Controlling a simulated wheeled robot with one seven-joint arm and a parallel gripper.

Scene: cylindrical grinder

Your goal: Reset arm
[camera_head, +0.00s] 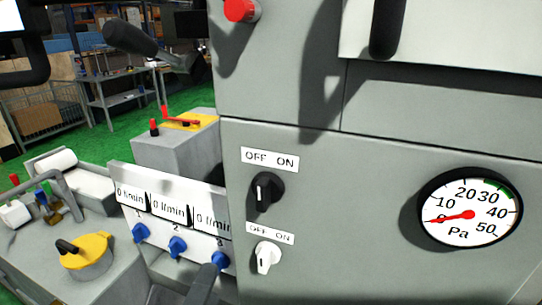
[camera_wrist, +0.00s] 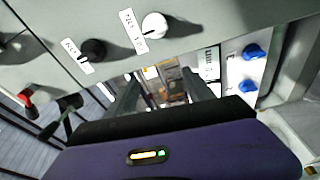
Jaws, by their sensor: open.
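My gripper (camera_wrist: 160,92) shows in the wrist view with its two dark fingers apart and nothing seen between them. It is in front of the machine's grey panel (camera_head: 330,165). The panel has a black OFF/ON knob (camera_head: 265,191) and a white OFF/ON knob (camera_head: 267,257). Both knobs also show in the wrist view, the black one (camera_wrist: 92,50) left of the white one (camera_wrist: 155,25). A dark rod-like shape is at the bottom of the head view by the third blue knob (camera_head: 219,260); I cannot tell if it is my finger.
A flow panel (camera_head: 165,208) reading 0 l/min has blue knobs, two of them also in the wrist view (camera_wrist: 253,52). A pressure gauge (camera_head: 468,213) reads near 0. A red button (camera_head: 240,10) is above. A yellow dial (camera_head: 86,252) is at lower left. Green floor (camera_head: 100,145) lies behind.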

